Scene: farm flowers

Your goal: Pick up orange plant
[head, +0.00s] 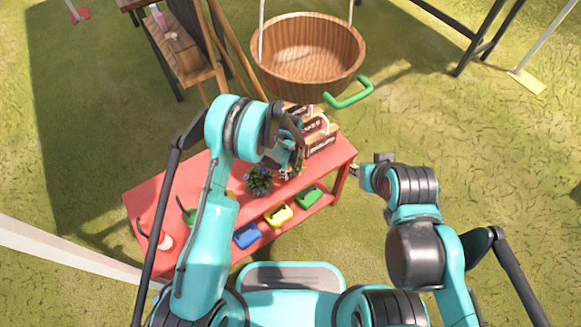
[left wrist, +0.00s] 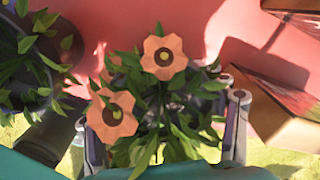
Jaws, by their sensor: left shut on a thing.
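The orange plant (left wrist: 163,57) has two orange flowers with yellow-green centers and dense green leaves. In the left wrist view it sits between the two fingers of my left gripper (left wrist: 165,130), which is shut on it. The leaves hide the plant's base and the exact contact. In the head view my left gripper (head: 290,158) is over the right part of the red table (head: 205,172), and my wrist mostly hides the plant. My right gripper (head: 358,171) is beside the table's right end, away from the plant; its finger opening is too small to judge.
A potted plant with blue flowers (head: 259,180) stands just left of my left gripper. Boxes (head: 320,143) stand close on its right. Blue (head: 246,236), yellow (head: 278,215) and green (head: 308,196) items lie on the lower shelf. A hanging wooden basket (head: 308,55) is behind the table. Grass at right is clear.

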